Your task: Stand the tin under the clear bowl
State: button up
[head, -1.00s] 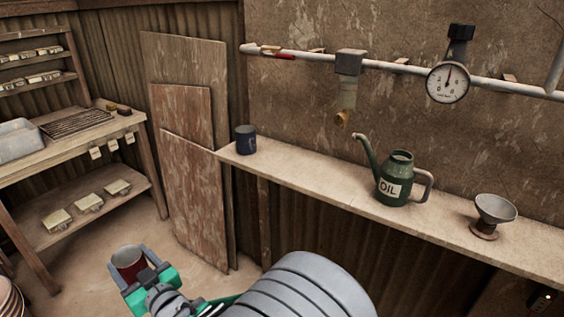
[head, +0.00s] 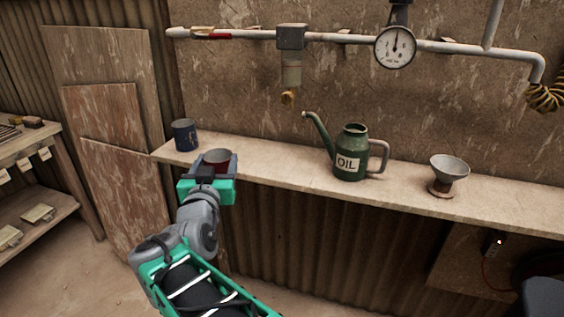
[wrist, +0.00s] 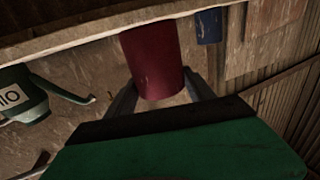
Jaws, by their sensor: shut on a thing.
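The red tin (head: 218,156) is in my gripper (head: 217,164), upright with its open top showing, at the shelf's front edge in the head view. In the wrist view the tin (wrist: 153,60) sits between both fingers, its far end overlapping the shelf edge. I cannot tell if it touches the shelf. The clear bowl (head: 291,75) hangs under a grey block on the wall pipe, with a brass drain (head: 288,98) at its bottom. It is above the shelf, to the right of and higher than the tin.
The shelf below the bowl looks clear; the can's spout reaches toward that space.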

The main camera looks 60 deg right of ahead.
jog(key=s+d+r+m+g+h, duration=0.1)
jog(key=s+d+r+m+g, duration=0.15)
jog(key=s, duration=0.25)
jog(key=s+d+r+m+g+h, duration=0.1)
jog(key=s+d+g, duration=0.15)
jog(key=s, duration=0.35)
jog(key=shift+g, duration=0.3)
jog(key=shift+w+d+f+b, duration=0.2)
jog(key=shift+w+d+f, duration=0.4)
jog(key=shift+d, duration=2.25)
jog(key=shift+w+d+f+b, duration=0.3)
jog(key=shift+d+f, duration=0.45)
jog(key=shift+d, duration=2.1)
jog(key=shift+w+d+f+b, duration=0.1)
jog(key=shift+w+d+f, duration=0.5)
jog(key=shift+d, duration=2.25)
jog(key=shift+f, duration=0.15)
jog(key=shift+f+b, duration=0.15)
jog(key=shift+b, duration=0.15)
jog(key=o, duration=1.5)
jog(key=shift+r+p, duration=0.4)
jog(key=shift+p, duration=0.05)
jog(key=a, duration=0.4)
jog(key=s+a, duration=0.1)
jog(key=a, duration=0.3)
jog(key=s+a, duration=0.1)
jog(key=a, duration=0.3)
jog(key=shift+f, duration=0.15)
